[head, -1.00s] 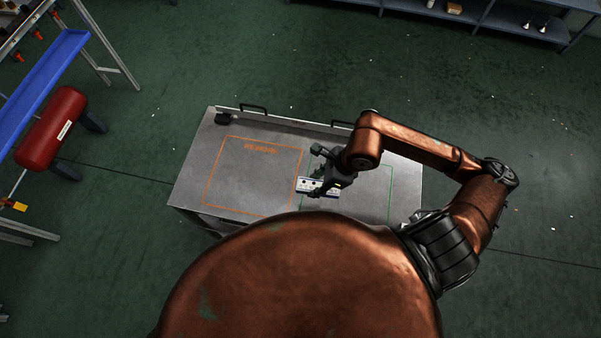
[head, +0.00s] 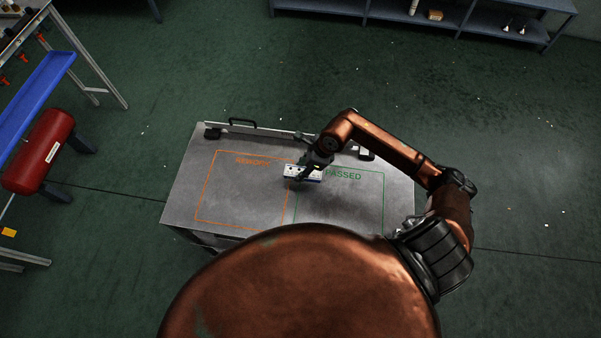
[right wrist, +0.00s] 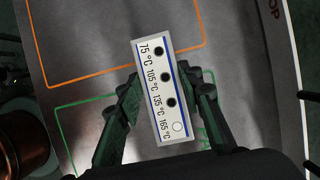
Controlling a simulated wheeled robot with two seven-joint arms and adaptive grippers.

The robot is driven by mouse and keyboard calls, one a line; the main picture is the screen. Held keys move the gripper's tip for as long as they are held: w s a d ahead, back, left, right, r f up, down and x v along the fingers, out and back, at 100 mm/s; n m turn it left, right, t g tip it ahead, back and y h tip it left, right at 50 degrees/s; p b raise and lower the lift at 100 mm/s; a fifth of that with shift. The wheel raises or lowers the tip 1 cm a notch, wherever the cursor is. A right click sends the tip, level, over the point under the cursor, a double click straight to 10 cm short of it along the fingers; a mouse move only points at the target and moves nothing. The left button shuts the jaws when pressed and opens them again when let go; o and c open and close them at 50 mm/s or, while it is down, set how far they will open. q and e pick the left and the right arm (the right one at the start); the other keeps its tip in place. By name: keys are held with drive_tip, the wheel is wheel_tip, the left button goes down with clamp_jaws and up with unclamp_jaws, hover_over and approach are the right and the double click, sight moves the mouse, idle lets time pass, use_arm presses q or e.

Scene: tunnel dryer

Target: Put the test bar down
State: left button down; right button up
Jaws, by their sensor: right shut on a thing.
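The test bar (head: 302,172) is a pale strip with blue edges. In the right wrist view the test bar (right wrist: 158,92) reads 75, 105, 135 and 165 °C; the first three dots are dark and the 165 dot is white. My right gripper (head: 313,168) is shut on it, with fingers on both sides in the wrist view (right wrist: 166,95). The bar is over the tabletop near the gap between the orange REWORK outline (head: 209,186) and the green PASSED outline (head: 383,203). I cannot tell its height. My left gripper is out of view.
The grey table (head: 180,203) has a handle (head: 242,122) on its far edge. Both outlined areas look otherwise empty. A red tank (head: 38,150) and blue tray (head: 33,95) stand at left. A shelf (head: 420,15) stands at the back.

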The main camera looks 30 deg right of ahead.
drive_tip(key=shift+w+f, duration=0.2)
wheel_tip(320, 180, down, 3)
drive_tip(key=shift+w+f, duration=0.1)
drive_tip(key=shift+f, duration=0.05)
drive_tip(key=shift+f, duration=0.1)
drive_tip(key=o, duration=1.4)
drive_tip(key=shift+c, duration=0.2)
